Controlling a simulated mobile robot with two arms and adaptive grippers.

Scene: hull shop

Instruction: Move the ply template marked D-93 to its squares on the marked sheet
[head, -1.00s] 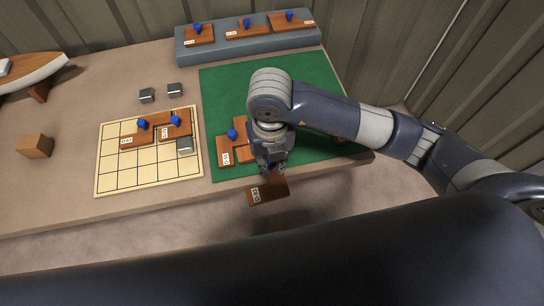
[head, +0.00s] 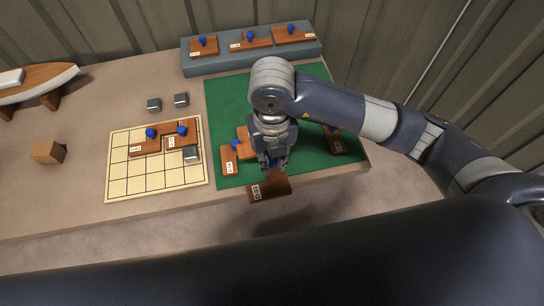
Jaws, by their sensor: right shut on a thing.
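My right gripper (head: 273,164) points down over the front edge of the green mat (head: 222,105) and is shut on a dark brown ply template (head: 270,189). The template has a white label too small to read surely, and its grip is hidden by the fingers. It appears raised, overlapping the table's front edge. The marked sheet (head: 140,180), a pale gridded board, lies left of the mat. Two brown templates with blue knobs (head: 147,146) (head: 181,139) and a grey block (head: 191,154) sit on its upper right squares. My left gripper is not in view.
Other templates lie on the mat, at left (head: 229,160) and right (head: 336,145). A grey rack (head: 215,65) at the back bears several more. Two grey blocks (head: 154,105) (head: 181,99), a wooden block (head: 48,152) and a model boat (head: 40,78) stand left. The sheet's front squares are clear.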

